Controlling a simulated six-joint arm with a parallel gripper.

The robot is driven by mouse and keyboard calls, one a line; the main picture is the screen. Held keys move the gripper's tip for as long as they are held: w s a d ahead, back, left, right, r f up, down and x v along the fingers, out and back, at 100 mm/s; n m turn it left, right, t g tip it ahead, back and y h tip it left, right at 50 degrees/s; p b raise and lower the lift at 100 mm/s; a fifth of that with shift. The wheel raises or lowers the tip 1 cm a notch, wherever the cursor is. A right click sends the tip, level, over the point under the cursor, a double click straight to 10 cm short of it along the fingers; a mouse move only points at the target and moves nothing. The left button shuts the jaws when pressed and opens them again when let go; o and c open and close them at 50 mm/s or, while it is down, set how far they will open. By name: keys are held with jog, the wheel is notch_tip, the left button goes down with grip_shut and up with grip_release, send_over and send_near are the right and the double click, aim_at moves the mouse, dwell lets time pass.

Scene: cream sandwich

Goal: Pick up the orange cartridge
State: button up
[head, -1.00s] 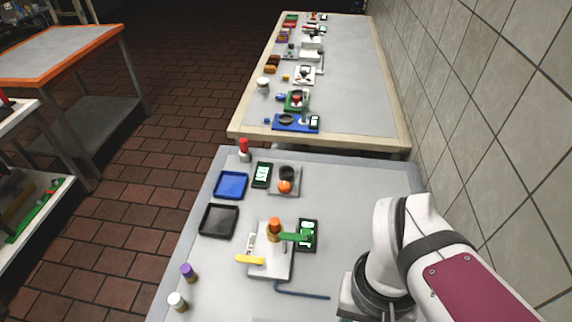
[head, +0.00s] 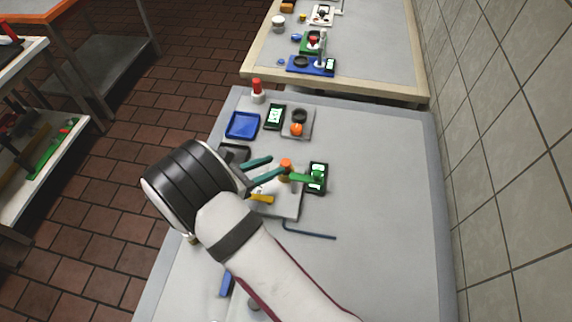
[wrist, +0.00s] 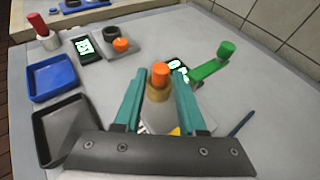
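The orange cartridge, an upright cylinder with an orange top (head: 286,163) and a tan lower body, stands on a white stand (head: 287,207) near the middle of the table. In the wrist view its orange top (wrist: 160,72) shows between the teal fingers. My gripper (head: 277,167) has its fingers spread, one on each side of the cartridge (wrist: 158,91). Gaps show beside the orange top. Whether a finger touches the tan body is hard to tell. The cartridge's base is hidden.
A green lever (wrist: 211,64) juts out just right of the cartridge, by a black display (head: 318,178). A blue tray (wrist: 52,79) and a black tray (wrist: 70,128) lie to the left. A hex key (head: 308,235) lies in front. The right of the table is clear.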

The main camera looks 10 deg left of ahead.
aim_at(285, 162)
jog(key=x, duration=0.4)
jog(key=f+x, duration=0.1)
jog(key=x, duration=0.1)
jog(key=shift+s, duration=0.3)
jog(key=shift+a, duration=0.1)
grip_shut()
